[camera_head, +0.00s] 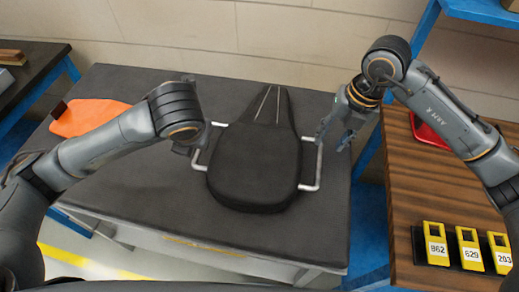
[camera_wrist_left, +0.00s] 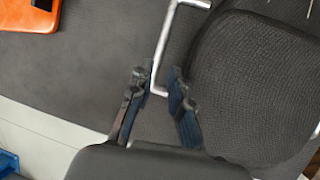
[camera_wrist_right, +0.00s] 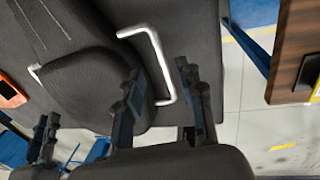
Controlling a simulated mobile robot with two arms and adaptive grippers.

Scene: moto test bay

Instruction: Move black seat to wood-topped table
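The black seat (camera_head: 255,165) lies flat on a dark-topped table (camera_head: 140,185), its narrow end toward the wall. A silver bar handle sticks out on each side, left (camera_head: 201,150) and right (camera_head: 319,165). My left gripper (camera_head: 193,143) is open at the left handle; in the left wrist view its fingers (camera_wrist_left: 157,108) are apart, with the bar (camera_wrist_left: 163,50) appearing between them. My right gripper (camera_head: 333,135) is open above and right of the right handle; its fingers (camera_wrist_right: 158,108) appear on either side of that bar (camera_wrist_right: 158,60). Contact cannot be told. The wood-topped table (camera_head: 400,200) stands at the right.
An orange piece (camera_head: 88,116) lies at the dark table's left. The wood-topped table holds a red item (camera_head: 428,133) and several yellow numbered blocks (camera_head: 436,243) near its front. A blue-framed shelf (camera_head: 482,10) rises behind it. A gap separates the tables.

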